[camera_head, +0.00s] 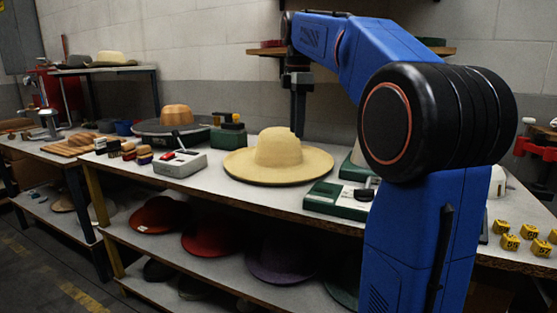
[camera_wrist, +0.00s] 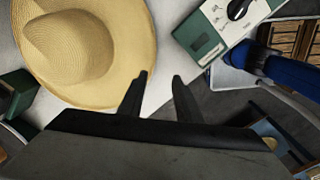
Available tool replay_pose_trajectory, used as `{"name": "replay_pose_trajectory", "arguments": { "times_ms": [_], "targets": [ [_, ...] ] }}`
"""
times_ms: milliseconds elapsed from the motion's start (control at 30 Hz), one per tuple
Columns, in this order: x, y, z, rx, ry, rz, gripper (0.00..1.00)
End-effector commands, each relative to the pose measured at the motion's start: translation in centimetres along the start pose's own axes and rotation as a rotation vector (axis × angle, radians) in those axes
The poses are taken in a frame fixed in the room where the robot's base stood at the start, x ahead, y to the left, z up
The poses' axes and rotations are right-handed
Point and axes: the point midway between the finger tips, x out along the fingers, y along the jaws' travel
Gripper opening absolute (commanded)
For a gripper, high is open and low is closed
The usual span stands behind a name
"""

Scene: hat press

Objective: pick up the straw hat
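The straw hat (camera_head: 278,158) is pale yellow with a wide brim and lies crown up on the workbench (camera_head: 222,184). In the wrist view the straw hat (camera_wrist: 75,45) fills the upper left. My gripper (camera_head: 297,125) points down, above the hat and near its crown in the head view. In the wrist view my gripper's two dark fingers (camera_wrist: 160,80) are apart with nothing between them. They are near the brim's lower right edge, and I see no contact with the hat there.
A green and white device (camera_head: 340,198) stands right of the hat. A grey box with a red handle (camera_head: 180,163) and a hat block (camera_head: 176,115) are to the left. Yellow numbered blocks (camera_head: 510,242) lie at the right. Coloured hats, one red (camera_head: 160,214), fill the lower shelf.

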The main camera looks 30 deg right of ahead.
Motion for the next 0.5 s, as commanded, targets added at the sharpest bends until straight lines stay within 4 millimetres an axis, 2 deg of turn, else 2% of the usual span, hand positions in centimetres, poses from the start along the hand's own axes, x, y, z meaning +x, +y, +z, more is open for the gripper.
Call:
{"name": "replay_pose_trajectory", "arguments": {
  "times_ms": [100, 267, 500],
  "targets": [
    [-0.7, 1.5, 0.7, -0.061, 0.000, -0.018, 0.31],
    [-0.5, 2.1, 1.0, -0.098, 0.001, -0.029, 0.31],
    [3.1, 1.9, 1.0, -0.100, 0.001, -0.031, 0.31]
  ]
}}
